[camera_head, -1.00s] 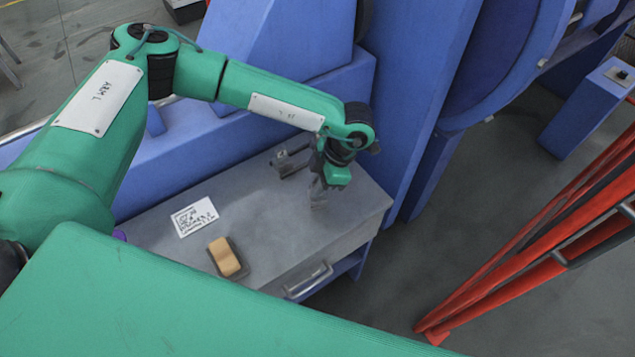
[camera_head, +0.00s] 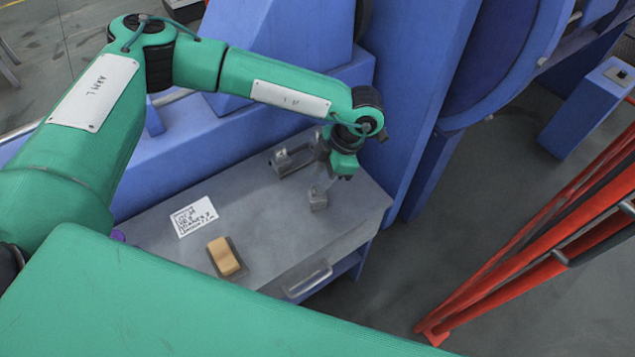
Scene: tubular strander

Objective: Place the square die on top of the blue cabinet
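A small grey metal block (camera_head: 318,201), which looks like the square die, stands on the grey top (camera_head: 262,215) of the blue cabinet (camera_head: 346,264), near its right end. My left gripper (camera_head: 323,184) points down just above the block. Its grey fingers are small and blend with the grey top. I cannot tell whether they touch the block or how far apart they are. My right gripper is not in view.
A grey bracket-like piece (camera_head: 291,160) lies behind the block. A white written card (camera_head: 194,217) and a tan block on a dark base (camera_head: 224,257) lie to the left. Blue machine panels (camera_head: 418,80) rise behind. Red rails (camera_head: 525,240) stand at right, with open floor between.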

